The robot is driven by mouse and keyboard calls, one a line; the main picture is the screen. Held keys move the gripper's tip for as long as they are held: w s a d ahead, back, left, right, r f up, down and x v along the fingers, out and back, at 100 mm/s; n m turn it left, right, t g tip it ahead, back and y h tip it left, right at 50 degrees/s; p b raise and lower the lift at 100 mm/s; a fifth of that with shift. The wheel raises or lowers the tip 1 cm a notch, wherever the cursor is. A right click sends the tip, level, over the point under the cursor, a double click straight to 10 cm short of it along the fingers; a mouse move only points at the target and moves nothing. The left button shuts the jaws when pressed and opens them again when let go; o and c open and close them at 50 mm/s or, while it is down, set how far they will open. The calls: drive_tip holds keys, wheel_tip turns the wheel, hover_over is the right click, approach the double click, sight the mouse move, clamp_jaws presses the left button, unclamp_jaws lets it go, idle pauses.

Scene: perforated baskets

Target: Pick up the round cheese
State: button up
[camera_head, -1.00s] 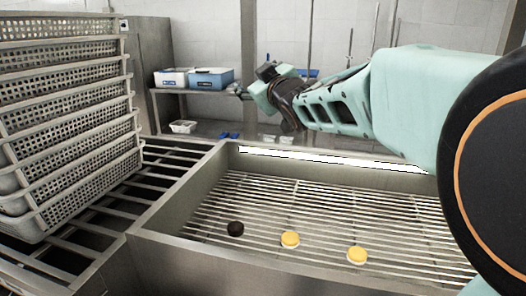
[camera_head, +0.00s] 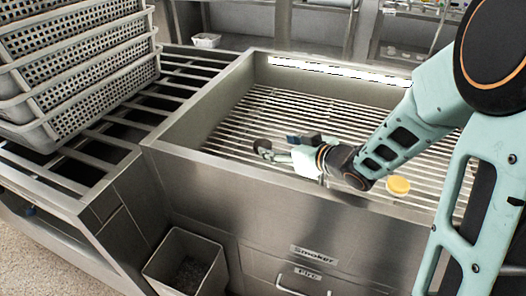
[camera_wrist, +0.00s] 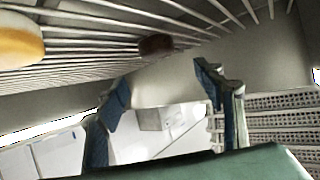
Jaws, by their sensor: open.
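A round yellow cheese (camera_head: 398,186) with a pale rim lies on the grate to the right of my wrist in the head view. A yellow round with a pale edge (camera_wrist: 18,42) shows at the upper left of the wrist view, cut by the frame. I cannot tell whether it is the same one. A dark round piece (camera_wrist: 157,45) lies on the grate farther off. My gripper (camera_head: 280,148) is low over the grate, pointing left. Its two blue-grey fingers (camera_wrist: 160,80) stand apart with nothing between them. My wrist and gripper hide part of the grate.
The barred grate (camera_head: 240,125) lies inside a metal basin whose front wall (camera_head: 260,195) stands close to my arm. Stacked perforated baskets (camera_head: 85,75) stand at the left on a slatted rack. A bin (camera_head: 185,262) is below in front.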

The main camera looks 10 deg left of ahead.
sight(267, 147)
wheel_tip(267, 147, down, 2)
drive_tip(key=shift+f, duration=0.1)
drive_tip(key=b+x, duration=0.2)
drive_tip(key=x, duration=0.5)
drive_tip(key=shift+w+a, duration=0.2)
drive_tip(key=c, duration=1.3)
